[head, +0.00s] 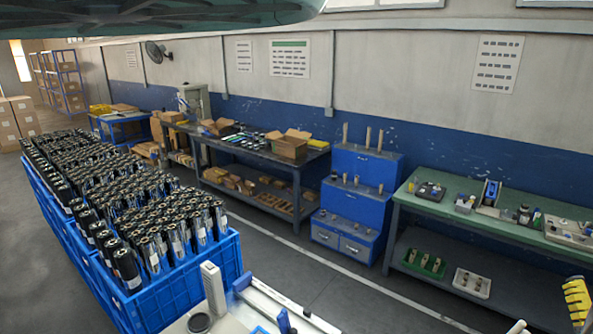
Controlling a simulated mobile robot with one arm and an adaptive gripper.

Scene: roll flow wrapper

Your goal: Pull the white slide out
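At the bottom edge, a white machine part is cut off by the frame. It shows a white upright post (213,289), a round dark-topped piece (199,322) and a long pale rail (288,304) with blue end pieces, slanting down to the right. I cannot tell for certain which of these is the white slide, or how far out it stands. My gripper is not in view.
Blue crates (190,290) packed with dark rolls stand close on the left. A blue drawer cabinet (353,203) and a green-topped workbench (470,222) line the wall. A yellow ridged piece (577,298) is at the lower right. Grey floor lies open between.

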